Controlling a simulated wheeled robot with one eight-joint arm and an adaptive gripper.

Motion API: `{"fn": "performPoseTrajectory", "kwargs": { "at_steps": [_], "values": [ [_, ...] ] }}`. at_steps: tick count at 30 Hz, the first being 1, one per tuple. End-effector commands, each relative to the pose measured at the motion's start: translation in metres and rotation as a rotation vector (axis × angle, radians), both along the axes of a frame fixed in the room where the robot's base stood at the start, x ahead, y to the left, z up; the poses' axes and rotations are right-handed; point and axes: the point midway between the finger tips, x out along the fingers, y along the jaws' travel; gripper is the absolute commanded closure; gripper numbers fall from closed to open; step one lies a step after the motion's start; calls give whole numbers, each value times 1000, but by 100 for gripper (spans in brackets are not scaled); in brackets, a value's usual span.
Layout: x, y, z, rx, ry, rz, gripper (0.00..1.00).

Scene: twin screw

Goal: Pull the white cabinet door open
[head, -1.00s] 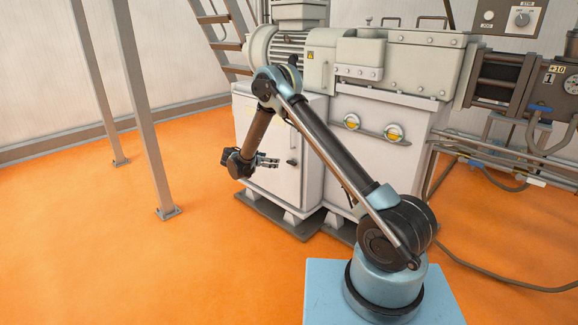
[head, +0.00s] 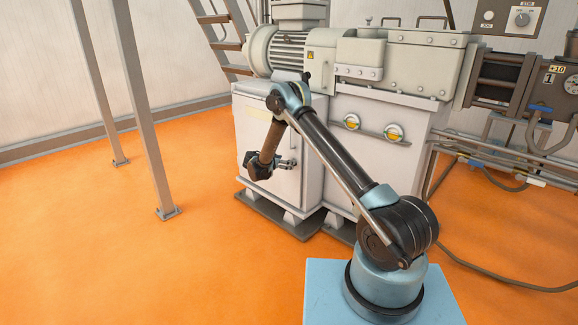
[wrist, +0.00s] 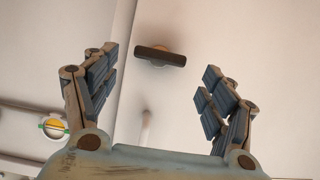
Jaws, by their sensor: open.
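The white cabinet door (head: 284,196) is on the front of the cabinet under the motor and looks closed. In the wrist view the door panel (wrist: 245,55) fills the right side, with its edge seam on the left. A dark, bar-shaped handle (wrist: 160,56) lies across the view near that edge. My gripper (head: 290,163) is in front of the door at handle height and partly hides the handle in the head view. Its jaws are open and empty. The handle shows ahead, between and slightly beyond the fingertips; I see no contact.
Two round yellow-and-white gauges (head: 373,128) are on the neighbouring panel. A grey steel post (head: 143,120) and stairs (head: 222,40) stand to the left. The orange floor (head: 90,240) in front and left of the cabinet is clear.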

Motion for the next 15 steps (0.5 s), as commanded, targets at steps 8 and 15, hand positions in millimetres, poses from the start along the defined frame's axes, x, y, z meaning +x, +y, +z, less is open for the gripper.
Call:
{"fn": "performPoseTrajectory", "kwargs": {
  "at_steps": [8, 15],
  "values": [
    [24, -18, -12, 0, 0, 0, 23],
    [28, -22, -15, 0, 0, 0, 23]
  ]
}}
